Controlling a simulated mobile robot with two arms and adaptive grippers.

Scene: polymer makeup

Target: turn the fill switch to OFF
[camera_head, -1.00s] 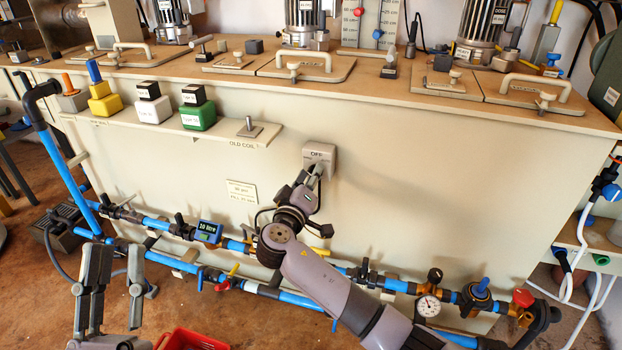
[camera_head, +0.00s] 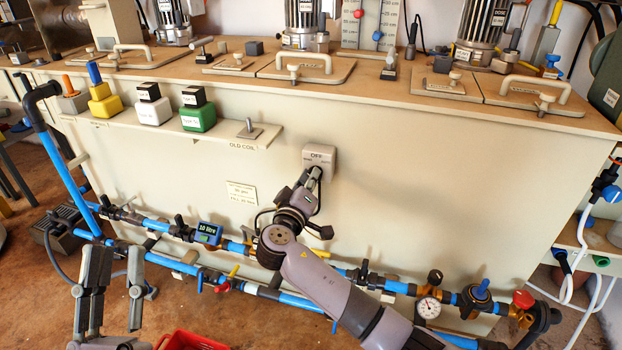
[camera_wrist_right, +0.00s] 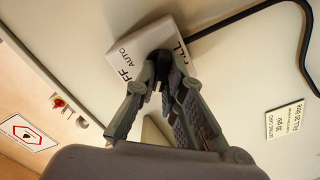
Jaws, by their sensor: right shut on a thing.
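The fill switch is a pale box (camera_head: 320,153) on the front wall of the tank, with OFF printed at its top. In the right wrist view the switch box (camera_wrist_right: 120,58) shows the words OFF, AUTO and FILL. My right gripper (camera_head: 315,173) is at the lower front of the box. In the right wrist view its fingers (camera_wrist_right: 161,66) close around the dark knob, which they mostly hide. The knob's exact pointing direction cannot be told. My left gripper (camera_head: 115,252) is open and empty at the lower left, well away from the switch.
Blue pipes (camera_head: 295,300) with valves and a gauge (camera_head: 428,307) run low across the tank front. A red crate (camera_head: 190,341) is on the floor. A setting card (camera_wrist_right: 286,120) is on the wall.

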